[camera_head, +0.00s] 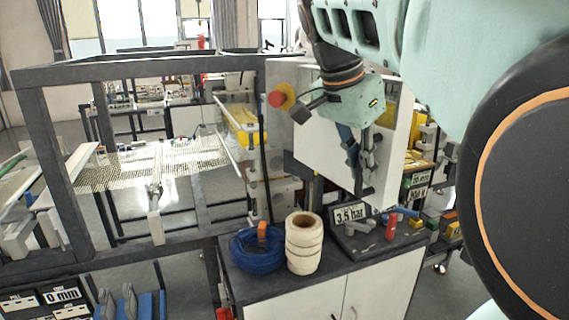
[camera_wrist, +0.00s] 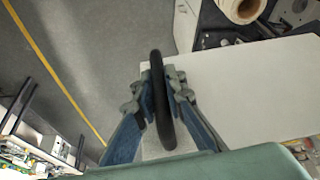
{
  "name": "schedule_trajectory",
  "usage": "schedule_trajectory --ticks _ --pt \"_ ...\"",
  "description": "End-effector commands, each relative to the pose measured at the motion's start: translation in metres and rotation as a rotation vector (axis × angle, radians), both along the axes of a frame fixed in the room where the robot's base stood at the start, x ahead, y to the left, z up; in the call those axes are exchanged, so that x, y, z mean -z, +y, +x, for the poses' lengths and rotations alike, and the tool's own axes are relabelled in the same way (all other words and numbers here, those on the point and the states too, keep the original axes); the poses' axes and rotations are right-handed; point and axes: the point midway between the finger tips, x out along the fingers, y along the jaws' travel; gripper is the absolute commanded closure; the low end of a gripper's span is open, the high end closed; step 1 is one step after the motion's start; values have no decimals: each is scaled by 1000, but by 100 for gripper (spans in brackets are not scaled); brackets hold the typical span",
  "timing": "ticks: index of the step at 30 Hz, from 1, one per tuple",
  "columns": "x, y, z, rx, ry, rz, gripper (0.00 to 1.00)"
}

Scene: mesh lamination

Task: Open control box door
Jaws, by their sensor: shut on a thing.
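The control box door (camera_head: 315,135) is a white upright panel right of centre in the head view. It also fills the right of the wrist view as a white surface (camera_wrist: 245,90). Its black handle (camera_wrist: 161,105) is a slim curved bar near the panel's edge. My gripper (camera_wrist: 160,85) is shut on this handle, with one finger on each side of it. In the head view my gripper (camera_head: 358,165) is in front of the panel and hides the handle. I cannot tell how far the door stands open.
A red emergency button (camera_head: 277,99) on a yellow base is at the panel's upper left. Below are a cabinet top with a cream roll (camera_head: 304,243), a blue coil (camera_head: 256,250) and a "3.5 bar" sign (camera_head: 349,215). A dark frame (camera_head: 140,68) stands left. Grey floor (camera_wrist: 85,45) is clear.

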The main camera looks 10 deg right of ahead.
Motion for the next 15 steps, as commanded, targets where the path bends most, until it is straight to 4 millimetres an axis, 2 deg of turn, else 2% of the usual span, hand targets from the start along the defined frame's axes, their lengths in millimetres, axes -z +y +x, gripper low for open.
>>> schedule_trajectory --ticks 6,7,11,15 --pt "0 0 -1 0 1 0 100" --pt "0 0 -1 0 1 0 87" --pt "0 0 -1 0 1 0 73" --pt "0 0 0 0 1 0 71"
